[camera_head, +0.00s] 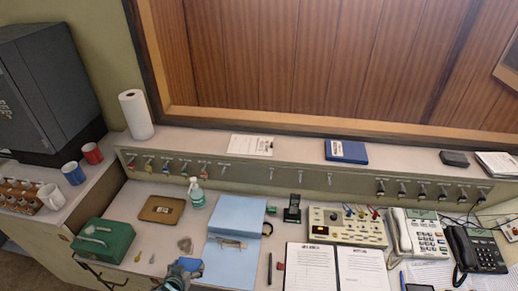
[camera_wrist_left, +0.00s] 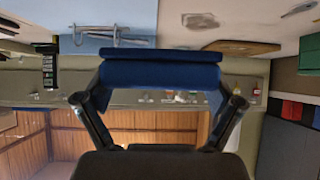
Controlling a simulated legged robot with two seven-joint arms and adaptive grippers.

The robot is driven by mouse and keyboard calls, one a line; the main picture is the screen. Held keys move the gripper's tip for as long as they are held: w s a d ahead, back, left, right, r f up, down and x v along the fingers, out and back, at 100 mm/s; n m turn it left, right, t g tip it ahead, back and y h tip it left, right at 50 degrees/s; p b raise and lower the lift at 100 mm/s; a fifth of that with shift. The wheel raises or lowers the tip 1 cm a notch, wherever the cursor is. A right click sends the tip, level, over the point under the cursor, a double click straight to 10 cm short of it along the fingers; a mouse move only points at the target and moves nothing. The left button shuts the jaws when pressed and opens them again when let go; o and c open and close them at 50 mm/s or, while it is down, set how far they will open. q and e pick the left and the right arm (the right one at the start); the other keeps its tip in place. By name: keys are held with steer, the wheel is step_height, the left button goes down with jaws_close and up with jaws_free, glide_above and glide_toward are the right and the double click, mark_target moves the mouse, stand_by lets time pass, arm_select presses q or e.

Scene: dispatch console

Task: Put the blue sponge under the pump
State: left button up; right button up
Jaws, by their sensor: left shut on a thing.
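My left gripper (camera_head: 180,271) is at the front edge of the desk in the head view, shut on the blue sponge (camera_head: 191,264). In the left wrist view, which looks upside down, the sponge (camera_wrist_left: 160,73) spans the space between the two fingers of the gripper (camera_wrist_left: 158,98). The pump bottle (camera_head: 197,194), clear greenish with a white pump head, stands upright farther back on the desk, apart from the sponge. I cannot make the bottle out clearly in the wrist view. My right gripper is not in view.
A grey stone-like thing (camera_head: 185,244) lies between sponge and bottle. A green box (camera_head: 103,241) stands left; an open binder (camera_head: 310,268) and phones (camera_head: 418,233) are right.

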arm_select(q)
steer(key=w+d+r, duration=0.2)
steer(key=d+r, duration=0.6)
steer(key=r, duration=0.5)
steer(key=shift+d+r+n+y, duration=0.15)
steer(key=shift+d+n+y, duration=0.15)
steer(key=shift+d, duration=0.1)
steer(key=shift+a, duration=0.2)
